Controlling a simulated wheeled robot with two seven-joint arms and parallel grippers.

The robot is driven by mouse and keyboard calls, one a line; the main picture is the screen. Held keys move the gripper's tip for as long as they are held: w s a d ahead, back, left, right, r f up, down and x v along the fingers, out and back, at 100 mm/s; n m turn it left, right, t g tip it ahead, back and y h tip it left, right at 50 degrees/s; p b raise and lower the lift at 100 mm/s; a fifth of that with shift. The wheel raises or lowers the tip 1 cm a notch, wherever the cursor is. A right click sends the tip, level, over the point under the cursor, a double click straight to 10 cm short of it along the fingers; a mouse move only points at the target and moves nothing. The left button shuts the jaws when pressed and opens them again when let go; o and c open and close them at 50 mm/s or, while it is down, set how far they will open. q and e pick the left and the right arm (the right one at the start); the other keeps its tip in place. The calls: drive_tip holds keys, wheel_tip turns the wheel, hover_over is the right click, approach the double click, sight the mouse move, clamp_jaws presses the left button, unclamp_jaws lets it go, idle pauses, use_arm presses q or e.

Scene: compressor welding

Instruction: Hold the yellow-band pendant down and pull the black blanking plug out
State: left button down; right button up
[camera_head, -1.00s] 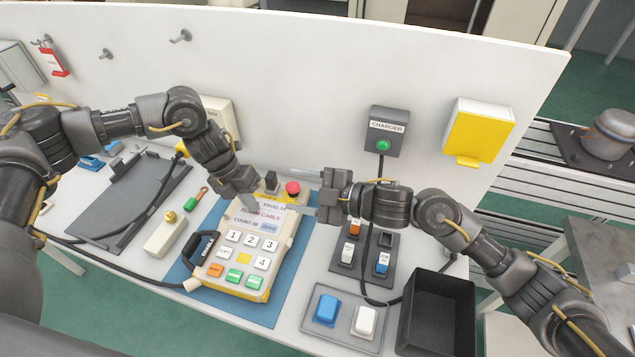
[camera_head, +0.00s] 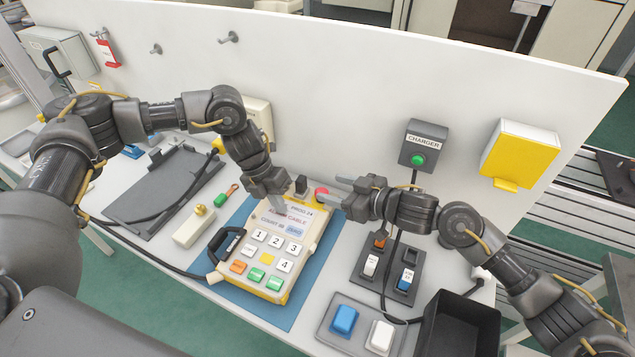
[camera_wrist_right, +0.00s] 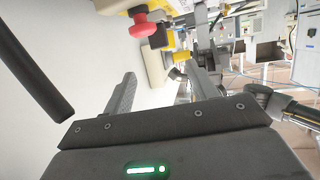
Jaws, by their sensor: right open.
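The cream pendant (camera_head: 250,263) with yellow edges lies on a blue mat (camera_head: 302,290) in the head view. The black blanking plug (camera_head: 301,185) stands at its far end, beside a red button (camera_head: 321,193). My left gripper (camera_head: 281,207) points down at the pendant's upper screen area; its fingertips are partly hidden, and contact is unclear. My right gripper (camera_head: 329,190) is open and empty, its fingers pointing left close to the red button and short of the plug. The right wrist view shows the red button (camera_wrist_right: 141,24) and a dark block, probably the plug (camera_wrist_right: 159,38), beyond the open fingers.
A white board (camera_head: 330,90) stands behind, with a charger box (camera_head: 424,143) on it. Right of the mat are a switch panel (camera_head: 388,270), a tray with blue and white blocks (camera_head: 330,318) and a black bin (camera_head: 460,325). A grey holder (camera_head: 160,190) lies left. Cables cross the table.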

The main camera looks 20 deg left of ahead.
use_arm(q)
drive_tip(key=shift+f, duration=0.1)
use_arm(e)
drive_tip(key=x, duration=0.9)
drive_tip(key=shift+a+f, duration=0.1)
clamp_jaws()
idle(0.5)
drive_tip(key=shift+r, duration=2.25)
wheel_tip(320, 180, up, 5)
hover_over(301, 179)
drive_tip(key=d, duration=0.2)
drive_tip(key=shift+s+f, duration=0.25)
drive_tip(key=shift+s, duration=0.05)
